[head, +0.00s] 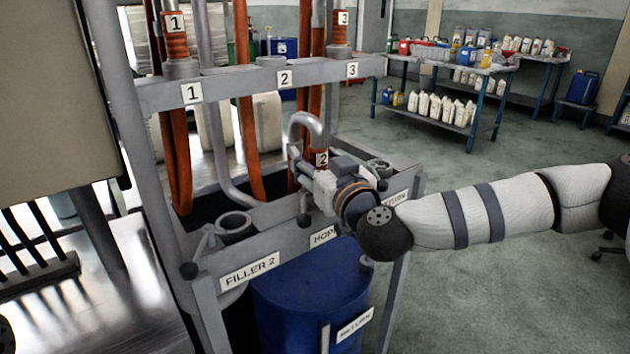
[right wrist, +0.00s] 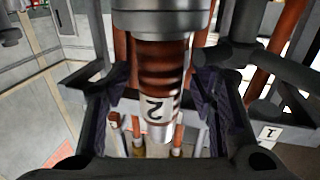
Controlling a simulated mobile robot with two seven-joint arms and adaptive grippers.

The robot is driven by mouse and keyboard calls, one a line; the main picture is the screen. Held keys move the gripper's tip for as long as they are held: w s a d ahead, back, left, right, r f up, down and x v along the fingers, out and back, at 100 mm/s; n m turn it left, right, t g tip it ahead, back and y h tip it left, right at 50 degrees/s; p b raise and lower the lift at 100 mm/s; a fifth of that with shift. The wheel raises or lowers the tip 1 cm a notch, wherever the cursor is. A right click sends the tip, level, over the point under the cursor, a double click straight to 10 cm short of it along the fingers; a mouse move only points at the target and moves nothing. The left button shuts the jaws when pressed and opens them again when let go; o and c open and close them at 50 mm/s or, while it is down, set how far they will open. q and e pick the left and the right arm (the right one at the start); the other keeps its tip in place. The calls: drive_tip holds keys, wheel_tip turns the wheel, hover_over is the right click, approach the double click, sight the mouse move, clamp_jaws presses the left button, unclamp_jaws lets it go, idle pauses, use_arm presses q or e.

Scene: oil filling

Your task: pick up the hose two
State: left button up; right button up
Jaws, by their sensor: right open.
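Hose two, an orange ribbed hose end with a white "2" label (head: 322,159), is at the front frame below a bent grey pipe (head: 306,121). In the right wrist view hose two (right wrist: 158,70) hangs upright with metal fittings above and below its ribbed part. My right gripper (head: 308,186) is at the hose, partly hidden by its own wrist. In the right wrist view its dark fingers (right wrist: 162,88) stand on both sides of the hose, with gaps showing, so it is open around it. My left gripper is out of view.
A grey rack bar (head: 272,77) carries the labels 1, 2 and 3, with hose one (head: 176,45) and hose three (head: 340,32) upright. The front frame (head: 290,247) has a round holder (head: 235,226) at FILLER 2. A blue drum (head: 305,300) stands below.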

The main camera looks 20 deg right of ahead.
drive_tip(key=shift+r, duration=0.1)
clamp_jaws()
drive_tip(key=shift+r, duration=0.15)
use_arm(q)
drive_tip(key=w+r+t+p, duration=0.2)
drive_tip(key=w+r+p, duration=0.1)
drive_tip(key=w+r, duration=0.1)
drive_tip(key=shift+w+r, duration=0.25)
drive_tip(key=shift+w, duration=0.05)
use_arm(e)
wheel_tip(320, 180, up, 18)
